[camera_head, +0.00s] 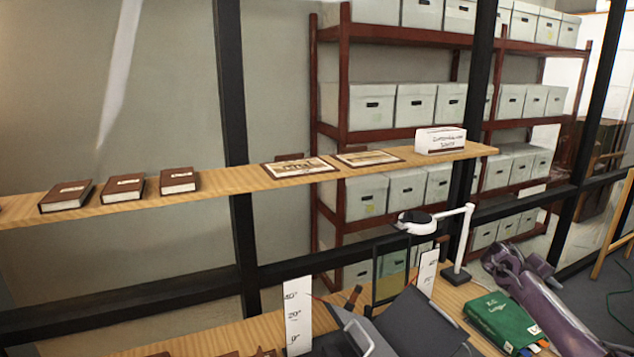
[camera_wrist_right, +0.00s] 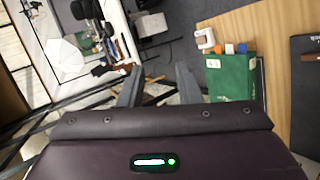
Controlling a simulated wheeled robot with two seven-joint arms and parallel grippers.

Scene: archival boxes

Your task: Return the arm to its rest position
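My right arm (camera_head: 545,300), purple, comes in from the lower right of the head view and lies beside the green box at the table's right end. My right gripper (camera_wrist_right: 158,88) shows two grey fingers standing apart in the right wrist view. Nothing is between the fingertips; the floor and distant furniture show beyond them. In the head view I cannot make out the fingers. My left arm and left gripper are not in view.
A green box (camera_head: 503,322) with coloured tabs stands close to my right arm; it also shows in the wrist view (camera_wrist_right: 230,77). A white lamp (camera_head: 466,235) and dark cradle (camera_head: 415,325) are on the table. A shelf (camera_head: 225,183) holds books and frames.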

